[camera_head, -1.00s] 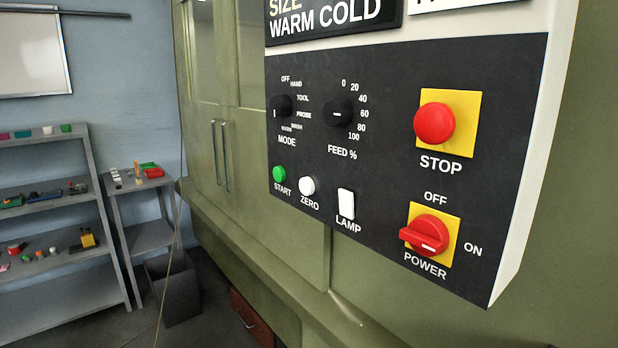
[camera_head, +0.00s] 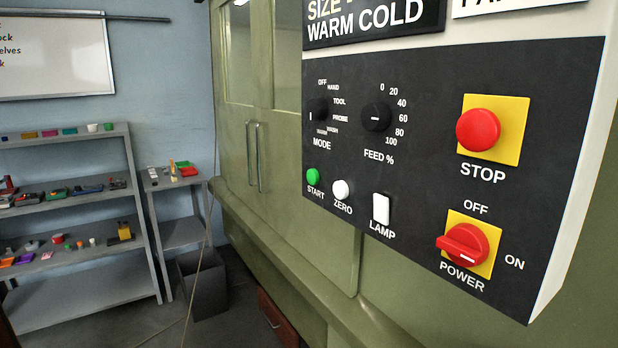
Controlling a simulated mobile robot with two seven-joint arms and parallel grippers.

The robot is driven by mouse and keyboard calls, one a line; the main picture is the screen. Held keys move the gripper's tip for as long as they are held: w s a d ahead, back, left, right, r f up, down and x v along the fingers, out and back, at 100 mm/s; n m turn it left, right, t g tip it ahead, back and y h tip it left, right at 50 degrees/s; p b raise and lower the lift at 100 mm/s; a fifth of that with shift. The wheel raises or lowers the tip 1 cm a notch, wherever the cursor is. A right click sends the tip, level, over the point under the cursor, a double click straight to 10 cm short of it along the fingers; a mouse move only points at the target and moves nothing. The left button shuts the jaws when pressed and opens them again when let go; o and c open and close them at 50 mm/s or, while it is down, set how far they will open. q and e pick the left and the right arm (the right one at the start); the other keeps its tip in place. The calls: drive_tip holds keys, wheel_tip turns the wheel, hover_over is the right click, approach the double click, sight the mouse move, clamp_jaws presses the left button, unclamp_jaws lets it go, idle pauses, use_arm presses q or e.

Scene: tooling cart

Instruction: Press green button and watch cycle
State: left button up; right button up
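The green START button (camera_head: 313,177) is on the lower left of the black control panel (camera_head: 420,145), at the right of the view. A white ZERO button (camera_head: 341,190) and a white LAMP switch (camera_head: 381,208) sit beside it. A red STOP button (camera_head: 478,130) on a yellow plate is at the upper right of the panel. The red POWER knob (camera_head: 463,246) is below it. The MODE knob (camera_head: 317,110) and FEED % knob (camera_head: 376,116) are black. The green machine's doors (camera_head: 262,140) look shut. Neither of my grippers is in view.
Grey shelves (camera_head: 90,292) with several small items stand at the left. A smaller stand (camera_head: 180,233) and a dark bin (camera_head: 205,290) are in the corner. A whiteboard (camera_head: 55,60) hangs above. A brown case (camera_head: 276,318) is low by the machine. Some floor between shelves and machine is clear.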

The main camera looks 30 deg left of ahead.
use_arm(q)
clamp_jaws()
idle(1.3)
